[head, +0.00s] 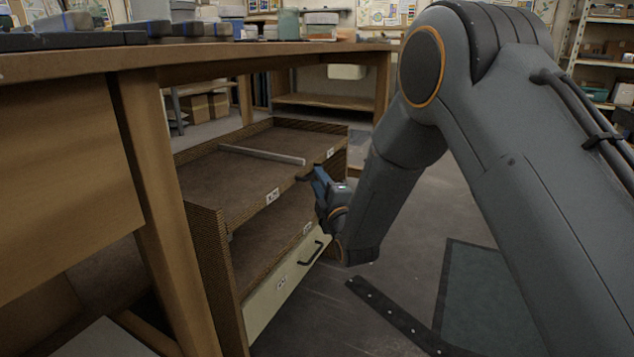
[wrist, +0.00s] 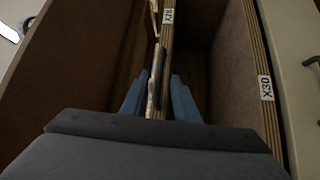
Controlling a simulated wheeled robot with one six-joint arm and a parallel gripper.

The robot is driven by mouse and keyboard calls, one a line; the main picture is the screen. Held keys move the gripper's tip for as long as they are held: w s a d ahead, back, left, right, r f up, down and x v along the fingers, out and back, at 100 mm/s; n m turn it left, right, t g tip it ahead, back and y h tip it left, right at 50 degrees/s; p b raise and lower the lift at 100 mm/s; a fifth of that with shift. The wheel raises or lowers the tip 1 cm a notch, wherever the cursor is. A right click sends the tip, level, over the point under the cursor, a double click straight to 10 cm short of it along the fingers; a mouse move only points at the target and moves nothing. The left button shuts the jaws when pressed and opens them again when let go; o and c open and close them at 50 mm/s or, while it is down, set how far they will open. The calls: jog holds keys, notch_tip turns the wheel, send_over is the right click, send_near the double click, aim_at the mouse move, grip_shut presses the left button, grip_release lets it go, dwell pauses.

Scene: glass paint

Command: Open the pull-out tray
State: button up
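A brown wooden unit (head: 205,225) with ridged edges stands partly under the workbench. Its upper pull-out tray (head: 225,185) has a brown floor and a white label on its front edge. My gripper (head: 316,180) is at the tray's front right, low beside the edge. In the wrist view my gripper (wrist: 157,98) has its two blue fingers apart, one on each side of a thin upright board edge (wrist: 167,45) labelled X28. A dark and pale strip lies along that board between the fingers. Whether the fingers touch it I cannot tell.
A cream drawer front (head: 283,283) with a black handle (head: 311,253) is below. A grey bar (head: 262,155) lies across the unit's top. Workbench leg (head: 165,210) stands at left. A dark strip (head: 395,315) and a mat (head: 485,300) lie on otherwise open floor at right.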

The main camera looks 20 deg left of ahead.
jog(key=shift+b+x, duration=0.3)
jog(key=shift+x, duration=0.95)
grip_shut()
